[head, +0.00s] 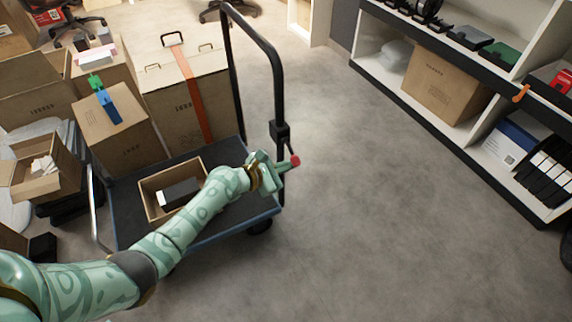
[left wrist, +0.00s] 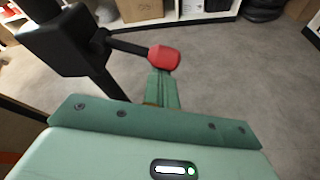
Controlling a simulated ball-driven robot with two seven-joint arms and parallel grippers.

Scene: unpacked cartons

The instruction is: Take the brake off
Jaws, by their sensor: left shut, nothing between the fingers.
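A flatbed trolley (head: 228,229) with a dark deck and a tall black push handle (head: 265,48) stands at the left of the head view. A black brake housing (head: 280,133) sits low on the handle post, with a lever ending in a red knob (head: 295,161). In the left wrist view the housing (left wrist: 65,42) is at upper left, and the red knob (left wrist: 164,57) is at the end of a black rod. My left gripper (head: 284,166) is shut and empty, its fingertips at or just beside the knob. I cannot tell if they touch. My right gripper is not in view.
An open carton (head: 150,197) and a tall strapped carton (head: 165,104) ride on the trolley. More cartons crowd the left. A white shelf unit (head: 462,140) stands at the right. The grey floor (head: 390,240) between is clear.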

